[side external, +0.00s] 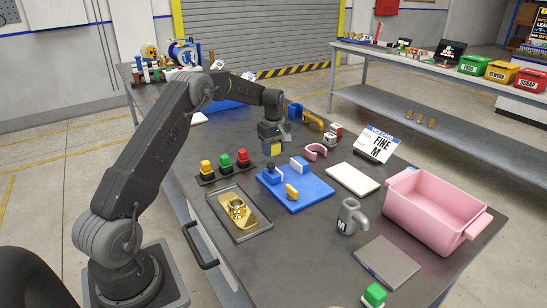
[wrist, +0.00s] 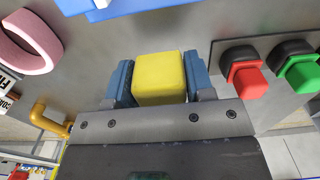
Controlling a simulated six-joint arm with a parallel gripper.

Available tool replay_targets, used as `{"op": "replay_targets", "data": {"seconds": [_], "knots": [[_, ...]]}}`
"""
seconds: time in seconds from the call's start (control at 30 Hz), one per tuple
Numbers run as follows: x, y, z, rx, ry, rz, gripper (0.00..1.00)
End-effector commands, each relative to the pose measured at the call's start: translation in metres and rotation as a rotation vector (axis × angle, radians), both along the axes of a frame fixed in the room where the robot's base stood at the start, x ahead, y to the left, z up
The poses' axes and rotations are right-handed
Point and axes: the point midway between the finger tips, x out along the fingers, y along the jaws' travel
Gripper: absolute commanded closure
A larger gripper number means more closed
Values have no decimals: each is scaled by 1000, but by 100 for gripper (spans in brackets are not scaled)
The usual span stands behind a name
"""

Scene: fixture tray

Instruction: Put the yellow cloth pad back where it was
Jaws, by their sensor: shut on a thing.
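The yellow cloth pad (wrist: 160,78) looks like a rounded yellow block in the wrist view. My gripper (wrist: 159,84) is shut on it, with a blue finger on either side. In the side external view, my gripper (side external: 273,140) points down behind the blue board, and a small part of the yellow pad (side external: 275,149) shows between the fingers. The pad appears held above the dark table. Its underside is hidden.
Yellow, green and red buttons (side external: 225,165) stand left of my gripper. A blue board (side external: 310,203) with a blue block and a yellow piece lies in front. A pink ring (side external: 316,151), white pad (side external: 352,179), metal tray (side external: 263,231), grey mug (side external: 350,217) and pink bin (side external: 428,218) surround it.

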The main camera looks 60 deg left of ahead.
Motion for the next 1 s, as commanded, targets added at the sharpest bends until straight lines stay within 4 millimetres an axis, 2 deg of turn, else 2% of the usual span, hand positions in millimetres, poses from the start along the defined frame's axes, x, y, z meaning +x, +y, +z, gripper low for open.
{"op": "replay_targets", "data": {"seconds": [0.2, 0.6, 0.63, 0.9, 1.0], "knots": [[-1, 0, -32, -2, 4, 0, 77], [-1, 0, -38, -1, 2, 0, 77], [-1, 0, -38, -1, 2, 0, 51], [-1, 0, -38, -1, 2, 0, 26], [-1, 0, -38, -1, 2, 0, 26]]}}
